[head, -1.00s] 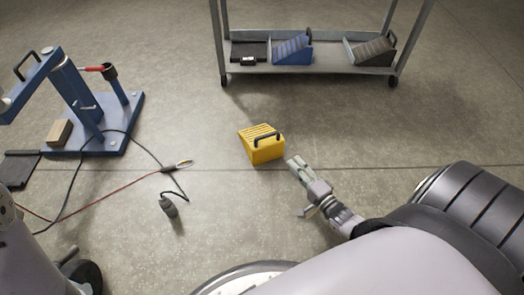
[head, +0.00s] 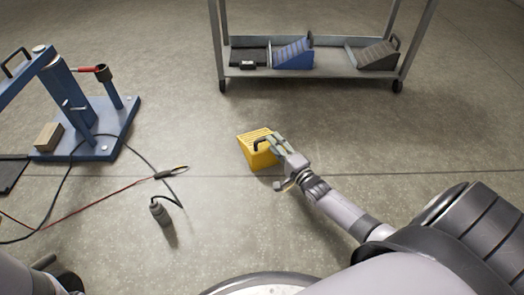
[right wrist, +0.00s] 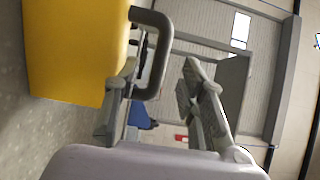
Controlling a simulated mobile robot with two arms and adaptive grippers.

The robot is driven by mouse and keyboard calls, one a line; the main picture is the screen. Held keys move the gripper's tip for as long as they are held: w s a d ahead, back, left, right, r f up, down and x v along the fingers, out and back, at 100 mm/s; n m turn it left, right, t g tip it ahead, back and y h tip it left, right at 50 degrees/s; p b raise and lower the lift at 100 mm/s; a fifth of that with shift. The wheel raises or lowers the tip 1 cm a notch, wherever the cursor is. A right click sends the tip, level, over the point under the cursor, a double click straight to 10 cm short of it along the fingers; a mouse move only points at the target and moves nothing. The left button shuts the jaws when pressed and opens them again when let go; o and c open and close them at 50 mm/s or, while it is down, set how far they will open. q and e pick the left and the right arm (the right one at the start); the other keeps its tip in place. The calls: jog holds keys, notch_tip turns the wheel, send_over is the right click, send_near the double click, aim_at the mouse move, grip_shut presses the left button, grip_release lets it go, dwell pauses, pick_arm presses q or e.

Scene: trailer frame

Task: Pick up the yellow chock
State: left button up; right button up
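The yellow chock (head: 256,152) stands on the concrete floor near the middle of the head view, with a dark handle on its side. My right gripper (head: 275,143) reaches it from the right, fingers over the handle side and partly hiding it. In the right wrist view the chock (right wrist: 75,50) fills the upper left. Its grey handle (right wrist: 160,45) sticks out toward the space between my open right gripper's fingers (right wrist: 160,80), close beside the left finger. I cannot tell whether they touch. My left gripper is not in view.
A metal cart (head: 330,72) at the back carries a blue chock (head: 294,58) and a grey chock (head: 376,56) on its low shelf. A blue stand (head: 90,140) is at the left. Cables (head: 110,195) and a dark plug (head: 162,212) lie on the floor left of the yellow chock.

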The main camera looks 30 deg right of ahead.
jog(key=w+b, duration=0.3)
jog(key=w, duration=0.1)
jog(key=shift+a+f, duration=0.1)
jog(key=shift+f, duration=0.15)
jog(key=shift+w+r+b, duration=0.15)
jog(key=shift+w+b, duration=0.2)
jog(key=shift+c, duration=0.4)
grip_shut()
jog(key=shift+r, duration=0.15)
